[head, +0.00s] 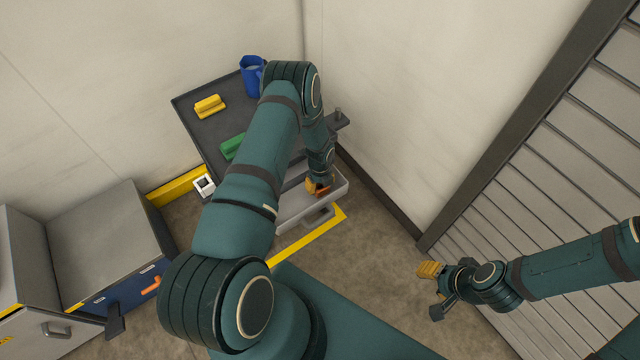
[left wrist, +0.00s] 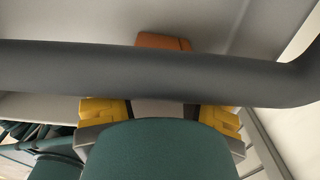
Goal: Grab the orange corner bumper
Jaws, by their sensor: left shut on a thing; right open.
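The orange corner bumper (head: 321,192) is small and partly covered by my left gripper (head: 317,184) in the head view. It sits at the grey tray on the cart's near right side. In the left wrist view an orange-brown block (left wrist: 163,41) shows beyond a dark bar, with the yellow finger pads on either side below it. My left gripper is shut on the bumper; the bar hides much of the contact. My right gripper (head: 434,290) is open and empty above the floor at the right.
The dark cart top (head: 196,128) carries a yellow block (head: 209,106), a green block (head: 232,146) and a blue jug (head: 252,77). A dark bar (left wrist: 70,68) crosses close before the left wrist camera. A grey cabinet (head: 105,245) stands at left, a slatted shutter (head: 570,160) at right.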

